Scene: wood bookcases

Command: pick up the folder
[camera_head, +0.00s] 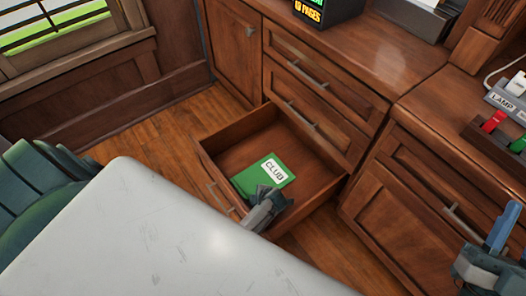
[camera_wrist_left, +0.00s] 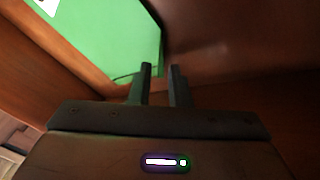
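The folder (camera_head: 264,176) is green with a white label reading CLUB. It lies in the open drawer (camera_head: 325,178), towards its front. My left gripper (camera_head: 268,192) reaches into the drawer at the folder's near right edge. In the left wrist view the folder (camera_wrist_left: 105,40) fills the upper left, and my left gripper's (camera_wrist_left: 161,72) two fingers stand apart with a narrow gap. The folder's edge shows beyond that gap; I cannot tell whether it lies between the fingers. My right gripper (camera_head: 512,240) is at the lower right edge, partly cut off, its bluish fingers apart.
A pale worktop (camera_head: 180,230) fills the lower left, close to the open drawer. A green chair (camera_head: 40,185) stands at the left. Wooden cabinets with closed drawers (camera_head: 315,90) stand behind. A power strip with a LAMP label (camera_head: 505,100) is at the right.

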